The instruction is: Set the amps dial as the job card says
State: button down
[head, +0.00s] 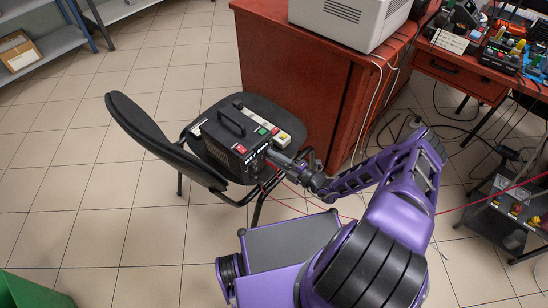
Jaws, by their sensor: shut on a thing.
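A black power unit (218,150) with a carry handle on top rests on the seat of a black chair. Its front panel (256,158) faces right, toward my arm. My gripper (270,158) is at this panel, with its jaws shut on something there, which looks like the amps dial. The dial itself is hidden by the jaws, and its setting cannot be read. I cannot make out a job card for certain. A white card with small print (450,41) lies on the red bench at the right, too small to read.
The black chair's backrest (150,130) rises left of the unit. A pale strip with green and red patches (268,130) lies beside the unit. A red cabinet (300,75) stands behind. Thin red cables hang near my arm.

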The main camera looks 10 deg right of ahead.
jog(key=shift+m, duration=1.6)
jog(key=shift+a, duration=0.1)
jog(key=c, duration=0.7)
grip_release()
jog(key=shift+s, duration=0.1)
